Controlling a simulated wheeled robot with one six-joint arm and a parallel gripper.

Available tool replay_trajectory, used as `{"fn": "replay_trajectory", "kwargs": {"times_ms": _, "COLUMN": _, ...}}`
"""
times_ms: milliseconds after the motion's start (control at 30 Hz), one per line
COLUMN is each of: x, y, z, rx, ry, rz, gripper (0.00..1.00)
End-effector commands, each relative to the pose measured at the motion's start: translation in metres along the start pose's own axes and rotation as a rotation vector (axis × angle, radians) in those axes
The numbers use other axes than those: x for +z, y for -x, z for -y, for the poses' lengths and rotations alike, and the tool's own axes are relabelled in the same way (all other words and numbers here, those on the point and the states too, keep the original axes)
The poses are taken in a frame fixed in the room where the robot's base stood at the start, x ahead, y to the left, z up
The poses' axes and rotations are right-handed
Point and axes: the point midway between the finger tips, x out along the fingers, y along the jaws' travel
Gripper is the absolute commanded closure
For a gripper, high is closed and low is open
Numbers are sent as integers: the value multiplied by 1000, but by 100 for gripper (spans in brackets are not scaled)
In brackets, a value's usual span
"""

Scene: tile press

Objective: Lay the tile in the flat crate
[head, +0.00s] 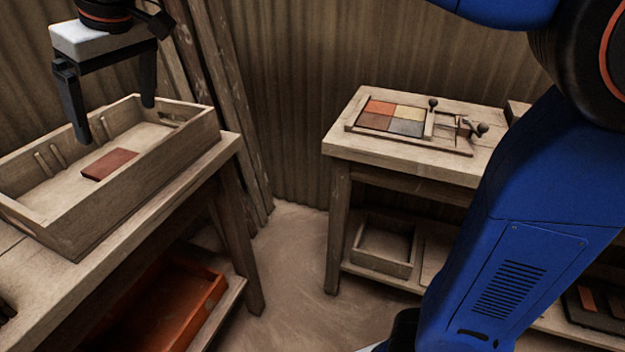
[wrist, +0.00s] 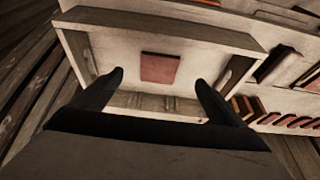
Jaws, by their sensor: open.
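The reddish-brown tile (head: 109,164) lies flat on the floor of the wooden flat crate (head: 130,189). The crate stands on the left wooden bench. My gripper (head: 116,124) is open and empty above the crate, its two dark fingers apart and pointing down. In the wrist view the tile (wrist: 160,68) shows between and beyond the two fingertips (wrist: 158,78), apart from both. The crate's wall (wrist: 165,31) also shows there.
A second bench (head: 400,152) at the right holds a tile press with several coloured squares (head: 390,117). An orange tray (head: 175,305) and a small wooden box (head: 383,248) sit on the lower shelves. Bare floor (head: 295,265) lies between the benches.

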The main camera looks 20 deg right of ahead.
Motion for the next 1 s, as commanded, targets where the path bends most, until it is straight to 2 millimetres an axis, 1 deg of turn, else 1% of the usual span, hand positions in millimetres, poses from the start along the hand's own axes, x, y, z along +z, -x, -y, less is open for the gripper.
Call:
{"fn": "replay_trajectory", "kwargs": {"times_ms": 67, "x": 4, "y": 1, "z": -5, "rx": 3, "ry": -8, "rz": 0, "gripper": 7}}
{"fn": "replay_trajectory", "kwargs": {"times_ms": 133, "x": 14, "y": 2, "z": -16, "rx": 12, "ry": -28, "rz": -1, "gripper": 7}}
{"fn": "replay_trajectory", "kwargs": {"times_ms": 167, "x": 21, "y": 3, "z": -23, "rx": 17, "ry": -41, "rz": -1, "gripper": 7}}
{"fn": "replay_trajectory", "kwargs": {"times_ms": 267, "x": 54, "y": 7, "z": -55, "rx": 42, "ry": -100, "rz": -4, "gripper": 7}}
{"fn": "replay_trajectory", "kwargs": {"times_ms": 300, "x": 71, "y": 9, "z": -68, "rx": 55, "ry": -129, "rz": -5, "gripper": 7}}
{"fn": "replay_trajectory", "kwargs": {"times_ms": 367, "x": 98, "y": 10, "z": -88, "rx": 73, "ry": -174, "rz": -6, "gripper": 7}}
{"fn": "replay_trajectory", "kwargs": {"times_ms": 400, "x": 116, "y": 11, "z": -100, "rx": 86, "ry": -204, "rz": -7, "gripper": 7}}
{"fn": "replay_trajectory", "kwargs": {"times_ms": 467, "x": 145, "y": 11, "z": -116, "rx": 105, "ry": -248, "rz": -7, "gripper": 7}}
{"fn": "replay_trajectory", "kwargs": {"times_ms": 500, "x": 164, "y": 11, "z": -125, "rx": 118, "ry": -278, "rz": -8, "gripper": 7}}
{"fn": "replay_trajectory", "kwargs": {"times_ms": 567, "x": 193, "y": 10, "z": -137, "rx": 136, "ry": -321, "rz": -9, "gripper": 7}}
{"fn": "replay_trajectory", "kwargs": {"times_ms": 600, "x": 213, "y": 9, "z": -144, "rx": 149, "ry": -351, "rz": -9, "gripper": 7}}
{"fn": "replay_trajectory", "kwargs": {"times_ms": 667, "x": 242, "y": 7, "z": -153, "rx": 168, "ry": -395, "rz": -11, "gripper": 7}}
{"fn": "replay_trajectory", "kwargs": {"times_ms": 700, "x": 262, "y": 5, "z": -158, "rx": 181, "ry": -424, "rz": -12, "gripper": 7}}
{"fn": "replay_trajectory", "kwargs": {"times_ms": 767, "x": 291, "y": 2, "z": -163, "rx": 199, "ry": -468, "rz": -12, "gripper": 7}}
{"fn": "replay_trajectory", "kwargs": {"times_ms": 800, "x": 310, "y": -1, "z": -166, "rx": 212, "ry": -497, "rz": -14, "gripper": 7}}
{"fn": "replay_trajectory", "kwargs": {"times_ms": 867, "x": 340, "y": -6, "z": -168, "rx": 231, "ry": -541, "rz": -13, "gripper": 7}}
{"fn": "replay_trajectory", "kwargs": {"times_ms": 900, "x": 359, "y": -10, "z": -169, "rx": 244, "ry": -570, "rz": -14, "gripper": 7}}
{"fn": "replay_trajectory", "kwargs": {"times_ms": 967, "x": 387, "y": -16, "z": -169, "rx": 263, "ry": -613, "rz": -16, "gripper": 7}}
{"fn": "replay_trajectory", "kwargs": {"times_ms": 1000, "x": 405, "y": -21, "z": -168, "rx": 275, "ry": -641, "rz": -16, "gripper": 7}}
